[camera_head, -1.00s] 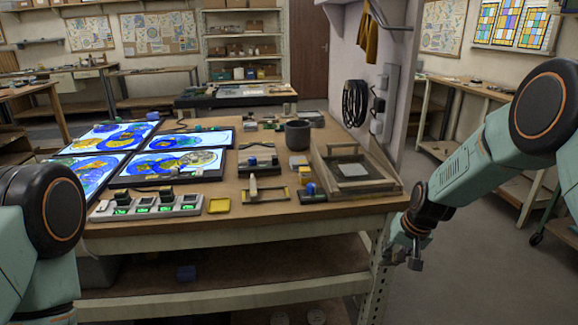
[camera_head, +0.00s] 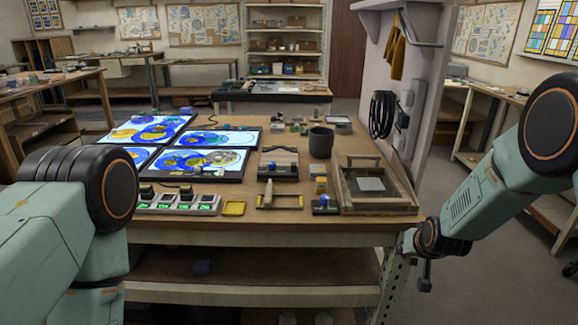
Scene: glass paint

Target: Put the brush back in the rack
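A low rack-like holder (camera_head: 280,203) with yellowish ends lies near the front edge of the workbench. A pale, upright piece (camera_head: 268,190) stands at its left part; it may be the brush, but it is too small to tell. Behind it is a second dark holder (camera_head: 279,164) with a light front. I cannot tell which is the rack. My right gripper (camera_head: 425,280) hangs low beside the bench's front right corner, away from these things; its fingers are too small to read. My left arm fills the lower left, and its gripper is out of view.
Lit glass panels (camera_head: 207,152) and a strip of green-lit pots (camera_head: 178,204) cover the bench's left. A yellow dish (camera_head: 233,208), blue-topped block (camera_head: 325,205), dark cup (camera_head: 321,142) and wooden tray (camera_head: 345,200) stand around the holders. Floor is open at right.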

